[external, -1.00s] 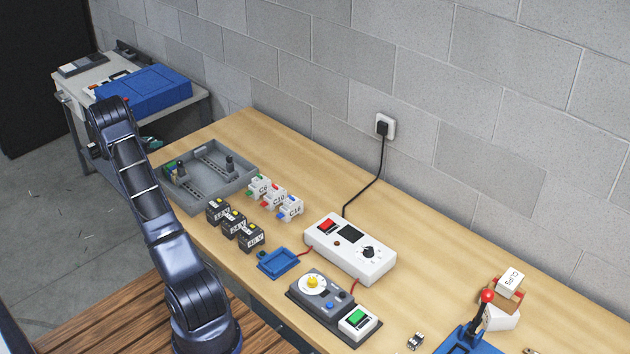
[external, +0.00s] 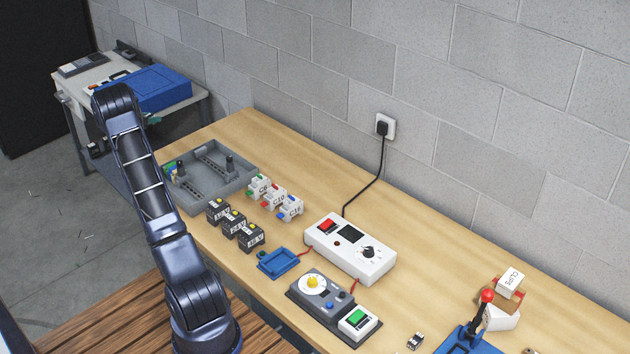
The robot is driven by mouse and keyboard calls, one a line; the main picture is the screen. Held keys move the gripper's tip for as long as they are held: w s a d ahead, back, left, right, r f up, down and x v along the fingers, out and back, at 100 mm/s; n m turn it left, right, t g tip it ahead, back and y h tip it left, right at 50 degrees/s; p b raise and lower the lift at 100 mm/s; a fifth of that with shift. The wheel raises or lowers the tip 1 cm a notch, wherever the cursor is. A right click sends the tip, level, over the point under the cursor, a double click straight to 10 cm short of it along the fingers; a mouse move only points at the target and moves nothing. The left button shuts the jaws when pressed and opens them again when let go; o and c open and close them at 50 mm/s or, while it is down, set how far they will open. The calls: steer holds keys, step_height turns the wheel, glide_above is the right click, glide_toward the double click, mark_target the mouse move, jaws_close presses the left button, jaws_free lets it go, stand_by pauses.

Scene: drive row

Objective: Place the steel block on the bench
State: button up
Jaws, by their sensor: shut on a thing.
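The light wooden bench (external: 315,175) runs from the upper left to the lower right in the external view. I cannot make out a steel block anywhere. My arm rises from the lower left, bends at the top left and reaches down behind itself. My gripper and whatever it holds are hidden behind my arm, left of the bench's far end. A small teal bit (external: 152,120) shows just right of my upper arm; I cannot tell what it is.
A grey tray (external: 203,206), black blocks (external: 234,224), white labelled modules (external: 274,197), a blue dish (external: 279,262), a white meter box (external: 350,250) and a dial unit (external: 318,300) crowd the front. The strip along the wall is clear. A side table holds a blue case (external: 165,88).

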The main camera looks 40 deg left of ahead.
steer(key=w+d+m+h, duration=0.6)
steer(key=w+d, duration=2.1)
steer(key=w, duration=0.1)
steer(key=w+d+m+g+h, duration=0.2)
steer(key=w+d, duration=0.2)
steer(key=d, duration=0.8)
steer(key=w+d+m+g+h, duration=0.15)
steer(key=w+d, duration=0.25)
steer(key=d, duration=0.7)
steer(key=w+d+m+g+h, duration=0.1)
steer(key=w+d+m+h, duration=0.2)
steer(key=d, duration=0.9)
steer(key=d+m+g+h, duration=0.1)
steer(key=d+m+g, duration=0.15)
steer(key=d, duration=1.55)
steer(key=m+g, duration=0.9)
steer(key=g, duration=0.2)
glide_above(435, 325)
steer(key=shift+g+h, duration=0.35)
steer(key=shift+g, duration=0.05)
step_height(435, 325, down, 20)
steer(key=shift+r, duration=0.15)
